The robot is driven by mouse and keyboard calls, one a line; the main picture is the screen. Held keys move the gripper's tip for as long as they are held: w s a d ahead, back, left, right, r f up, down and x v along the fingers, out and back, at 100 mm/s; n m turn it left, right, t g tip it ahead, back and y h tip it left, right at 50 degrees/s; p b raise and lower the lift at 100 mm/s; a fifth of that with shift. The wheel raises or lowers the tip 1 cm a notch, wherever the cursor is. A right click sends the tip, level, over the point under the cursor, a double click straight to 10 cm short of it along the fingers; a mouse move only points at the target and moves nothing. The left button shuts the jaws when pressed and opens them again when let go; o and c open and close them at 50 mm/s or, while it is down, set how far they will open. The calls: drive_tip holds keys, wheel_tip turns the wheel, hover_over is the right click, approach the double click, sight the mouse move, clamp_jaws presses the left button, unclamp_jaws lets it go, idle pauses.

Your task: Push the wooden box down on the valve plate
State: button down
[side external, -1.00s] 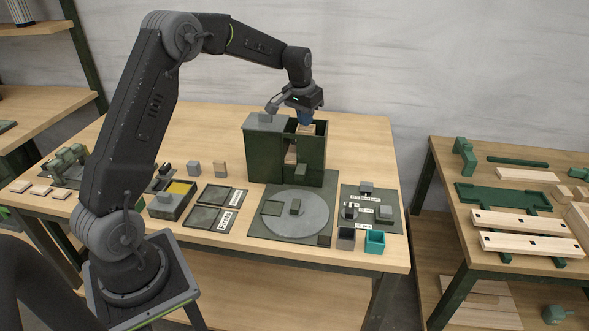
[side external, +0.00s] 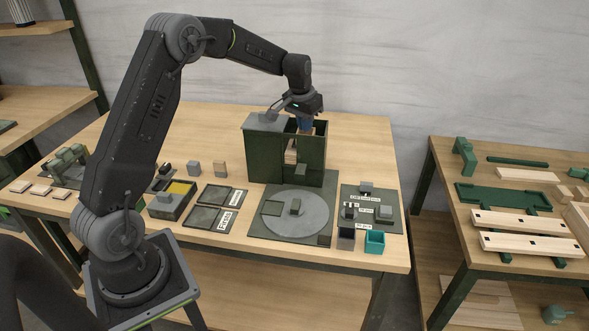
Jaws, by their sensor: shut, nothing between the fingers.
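A dark green open-topped housing (side external: 262,155) stands at the back of the table. A pale wooden block, which looks like the wooden box (side external: 291,153), shows through the opening in its front. My gripper (side external: 305,127) points down into the open top of the housing, above and slightly right of the wooden box. It is shut, and its tips are partly hidden by the housing wall. I cannot tell whether it touches the box. I cannot make out the valve plate; the housing hides what lies under the box.
In front of the housing is a plate with a round grey disc (side external: 296,218). A labelled plate (side external: 388,219) and a teal cup (side external: 374,243) are to the right. Flat dark trays (side external: 205,217) lie to the left. The table behind and right of the housing is clear.

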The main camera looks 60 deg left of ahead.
wheel_tip(320, 180, up, 9)
idle(1.0)
drive_tip(key=shift+r, duration=0.1)
drive_tip(key=s+d+r+m+t, duration=0.1)
drive_tip(key=s+d+r, duration=0.3)
drive_tip(key=s+d, duration=0.2)
drive_tip(key=s+d+r+t, duration=0.1)
drive_tip(key=s+d+r, duration=0.3)
drive_tip(key=s+d, duration=0.25)
drive_tip(key=s+d+f+m, duration=0.1)
drive_tip(key=s+d, duration=0.3)
drive_tip(key=s, duration=0.5)
drive_tip(key=s+d+f+m+t, duration=0.1)
drive_tip(key=s+d+f, duration=0.3)
drive_tip(key=s, duration=0.6)
drive_tip(key=shift+d+h, duration=0.3)
drive_tip(key=shift+d, duration=0.2)
